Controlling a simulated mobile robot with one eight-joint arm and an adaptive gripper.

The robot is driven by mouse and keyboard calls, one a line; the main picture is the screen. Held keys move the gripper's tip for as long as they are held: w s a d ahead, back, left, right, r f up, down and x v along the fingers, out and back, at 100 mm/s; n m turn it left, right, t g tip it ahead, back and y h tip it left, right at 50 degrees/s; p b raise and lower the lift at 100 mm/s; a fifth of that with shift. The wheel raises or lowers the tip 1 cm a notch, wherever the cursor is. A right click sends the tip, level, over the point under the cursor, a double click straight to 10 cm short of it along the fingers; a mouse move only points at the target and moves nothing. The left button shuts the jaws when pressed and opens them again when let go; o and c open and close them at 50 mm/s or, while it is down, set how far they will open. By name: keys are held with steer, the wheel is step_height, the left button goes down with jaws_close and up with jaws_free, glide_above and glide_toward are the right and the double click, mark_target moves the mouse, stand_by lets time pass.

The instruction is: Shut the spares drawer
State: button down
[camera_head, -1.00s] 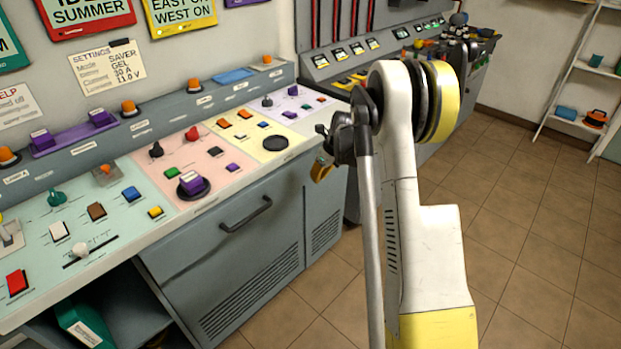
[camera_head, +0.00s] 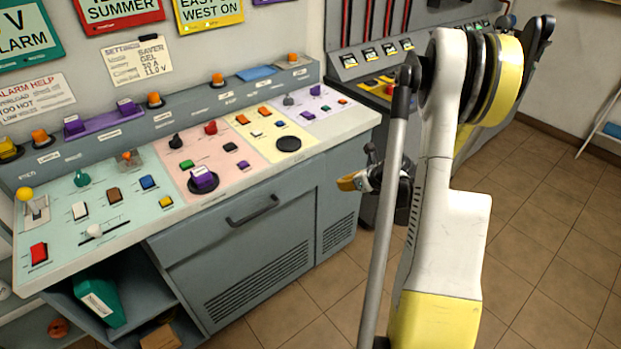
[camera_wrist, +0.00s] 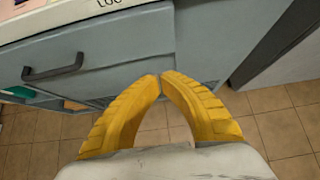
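A grey front panel with a black bar handle (camera_head: 252,210) is set in the console below the coloured control panels. I take it for the spares drawer, but no readable label shows on it. How far it stands out, if at all, I cannot tell. The same handle shows at upper left in the wrist view (camera_wrist: 53,68). My gripper (camera_head: 346,183) is right of this panel, near the console's right end. In the wrist view its yellow fingertips (camera_wrist: 161,77) meet, with nothing between them. They point at the grey front right of the handle; contact cannot be told.
An open shelf below the console's left part holds a green binder (camera_head: 100,301) and a cardboard box (camera_head: 160,337). Another console (camera_head: 400,75) stands behind my arm.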

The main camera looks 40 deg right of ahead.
mark_target(316, 180)
steer(key=b+x, duration=0.1)
steer(key=x, duration=0.3)
steer(key=r+b+x, duration=0.1)
steer(key=b+x, duration=0.1)
steer(key=x, duration=0.2)
steer(key=w+b+x, duration=0.1)
steer(key=b+x, duration=0.1)
steer(key=x, duration=0.2)
steer(key=shift+w+r, duration=0.1)
steer(key=shift+w, duration=0.1)
steer(key=shift+w+r, duration=0.15)
steer(key=shift+w, duration=0.25)
steer(key=w, duration=0.5)
steer(key=shift+w, duration=0.15)
